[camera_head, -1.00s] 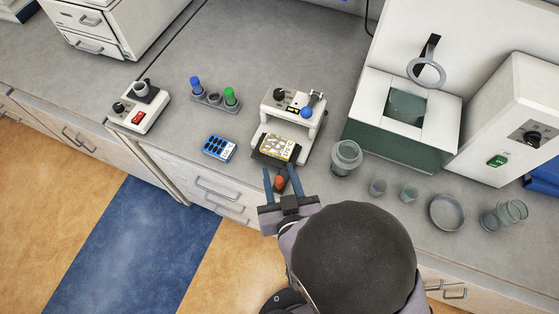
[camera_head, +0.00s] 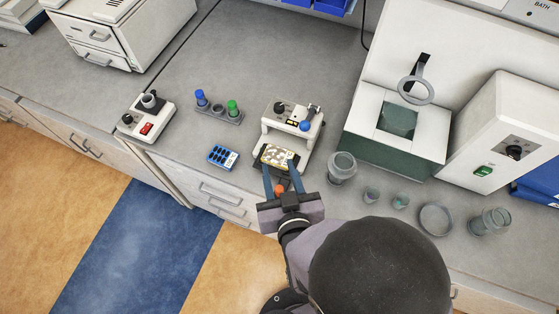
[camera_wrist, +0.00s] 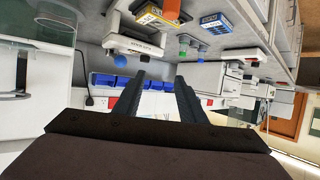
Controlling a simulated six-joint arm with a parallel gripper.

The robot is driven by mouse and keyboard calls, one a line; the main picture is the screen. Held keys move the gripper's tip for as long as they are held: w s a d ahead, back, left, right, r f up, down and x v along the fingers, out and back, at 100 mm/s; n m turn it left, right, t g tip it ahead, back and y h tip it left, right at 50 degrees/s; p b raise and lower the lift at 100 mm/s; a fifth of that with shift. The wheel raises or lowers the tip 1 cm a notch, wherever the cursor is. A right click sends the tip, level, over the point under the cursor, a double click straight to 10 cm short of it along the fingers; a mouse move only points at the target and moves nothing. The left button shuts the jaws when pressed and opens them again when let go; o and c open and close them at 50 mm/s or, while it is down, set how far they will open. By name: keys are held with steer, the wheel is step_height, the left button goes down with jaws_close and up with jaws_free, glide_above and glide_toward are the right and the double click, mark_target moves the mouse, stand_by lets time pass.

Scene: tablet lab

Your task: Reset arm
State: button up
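My gripper (camera_head: 279,166) is open, its two blue fingers apart, at the bench's front edge by the white press-like device (camera_head: 290,128). In the wrist view its dark fingers (camera_wrist: 160,78) also stand apart, with nothing held between them. My arm hides part of the bench front.
A blue pack (camera_head: 223,157) lies left of the device, below a rack with blue and green vials (camera_head: 217,108). A switch box (camera_head: 146,121) stands further left. A glass jar (camera_head: 342,168), small cups, a dish (camera_head: 436,219) and a beaker (camera_head: 490,221) stand to the right, before the bath (camera_head: 396,138).

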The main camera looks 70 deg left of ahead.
steer(key=w+d+f+m+t+h+b, duration=0.1)
steer(key=w+d+f+m+h, duration=0.1)
steer(key=w, duration=0.5)
steer(key=w+d+f+m+t+h, duration=0.1)
steer(key=w+d+m+h, duration=0.1)
steer(key=w, duration=0.5)
steer(key=w+d+f+m+h+b, duration=0.2)
steer(key=w+d+m+h, duration=0.2)
steer(key=w+d, duration=0.8)
steer(key=w+d+m+g+h+b, duration=0.15)
steer(key=d+m+h, duration=0.25)
steer(key=d, duration=1.3)
steer(key=s+d+r+m+g+h, duration=0.1)
steer(key=s+d+m+g, duration=0.2)
steer(key=d, duration=0.9)
steer(key=s, duration=0.3)
steer(key=shift+d+r+m, duration=0.15)
steer(key=shift+r+m, duration=0.05)
steer(key=shift+m, duration=0.2)
